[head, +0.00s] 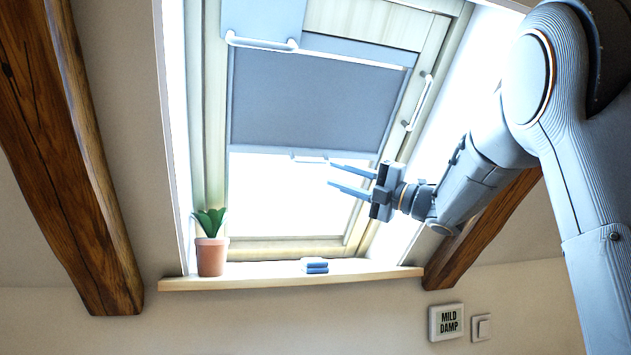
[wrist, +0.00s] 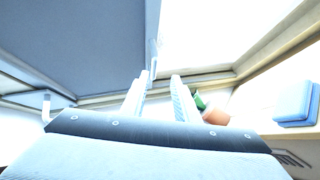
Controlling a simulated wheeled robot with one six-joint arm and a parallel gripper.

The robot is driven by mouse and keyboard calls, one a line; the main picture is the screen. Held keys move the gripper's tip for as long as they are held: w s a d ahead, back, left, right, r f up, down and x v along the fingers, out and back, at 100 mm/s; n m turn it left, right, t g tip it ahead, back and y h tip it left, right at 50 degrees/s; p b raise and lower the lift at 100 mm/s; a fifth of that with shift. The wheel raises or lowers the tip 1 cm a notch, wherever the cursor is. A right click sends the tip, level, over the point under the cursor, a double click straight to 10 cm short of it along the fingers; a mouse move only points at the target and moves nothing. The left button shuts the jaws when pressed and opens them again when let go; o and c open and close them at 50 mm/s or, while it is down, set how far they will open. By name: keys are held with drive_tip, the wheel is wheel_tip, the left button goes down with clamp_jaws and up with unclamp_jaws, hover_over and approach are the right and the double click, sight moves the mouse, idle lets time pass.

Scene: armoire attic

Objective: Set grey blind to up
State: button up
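The grey blind (head: 308,103) hangs partway down the slanted roof window, covering its middle part, with bright glass below it. A small white pull tab (head: 310,158) sits at the middle of its bottom edge. My gripper (head: 331,175) is open and empty, with its two fingers pointing left, just below and right of the tab in the picture. In the wrist view the blind (wrist: 85,40) fills the upper left, and its pale bottom edge runs close to the tip of the left finger. I cannot tell whether they touch.
A blue-grey panel (head: 262,18) with a white bar (head: 262,43) covers the window's top left. A white handle (head: 418,102) is on the right frame. Wooden beams (head: 85,170) flank the window.

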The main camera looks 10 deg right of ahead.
sight(313, 162)
drive_tip(key=a+r+p, duration=0.1)
drive_tip(key=w+a+r+n+y, duration=0.1)
drive_tip(key=a, duration=0.1)
drive_tip(key=w+a+r+n+g+p, duration=0.1)
drive_tip(key=shift+w+a+y+p, duration=0.2)
drive_tip(key=shift+y+p, duration=0.1)
drive_tip(key=shift+w+a+r, duration=0.15)
drive_tip(key=shift+w+a, duration=0.2)
drive_tip(key=shift+a, duration=0.15)
clamp_jaws()
